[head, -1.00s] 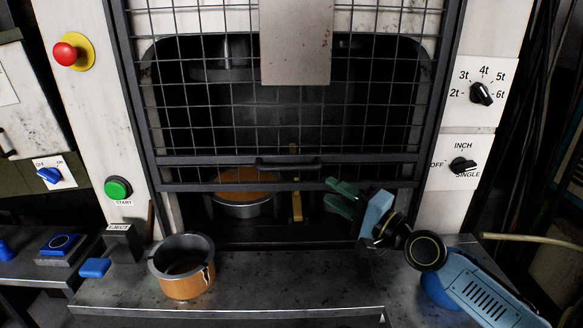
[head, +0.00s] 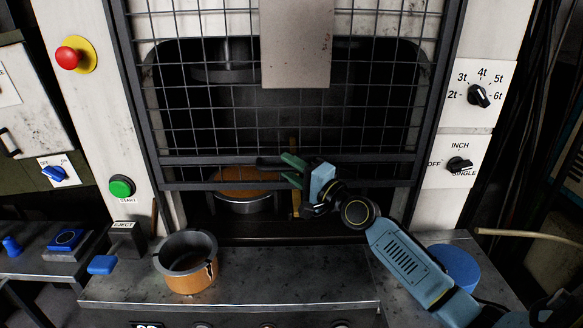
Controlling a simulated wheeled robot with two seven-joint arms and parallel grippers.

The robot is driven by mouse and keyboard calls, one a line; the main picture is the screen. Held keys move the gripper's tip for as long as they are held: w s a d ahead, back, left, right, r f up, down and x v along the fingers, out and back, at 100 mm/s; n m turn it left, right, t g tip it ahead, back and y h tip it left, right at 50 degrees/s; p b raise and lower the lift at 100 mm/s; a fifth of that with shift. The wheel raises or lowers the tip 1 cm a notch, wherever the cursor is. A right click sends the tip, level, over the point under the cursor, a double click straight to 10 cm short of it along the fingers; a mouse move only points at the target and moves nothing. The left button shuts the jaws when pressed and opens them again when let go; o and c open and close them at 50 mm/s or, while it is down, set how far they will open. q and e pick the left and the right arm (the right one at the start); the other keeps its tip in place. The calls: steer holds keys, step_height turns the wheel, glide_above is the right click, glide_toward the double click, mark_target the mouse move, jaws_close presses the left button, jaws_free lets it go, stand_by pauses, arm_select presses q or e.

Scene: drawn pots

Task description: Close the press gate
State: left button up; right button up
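The press gate (head: 210,110) is a dark wire-mesh frame with a metal plate on its upper middle. Its lower bar hangs partway down, leaving a gap above the press bed. The gate handle (head: 270,162) is a dark bar at the bottom centre, its right part hidden by my gripper. My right gripper (head: 290,170) has green fingers spread apart at the handle's right end, one higher and one lower. Whether they touch the handle I cannot tell. My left gripper is not in view.
An orange pot with a metal rim (head: 244,190) sits inside the press behind the gap. A chipped orange pot with a grey rim (head: 188,280) stands on the front bench. A blue round object (head: 455,265) is at right. Start button (head: 122,186) and dials flank the gate.

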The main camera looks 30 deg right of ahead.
steer(key=shift+c, duration=0.2)
jaws_close()
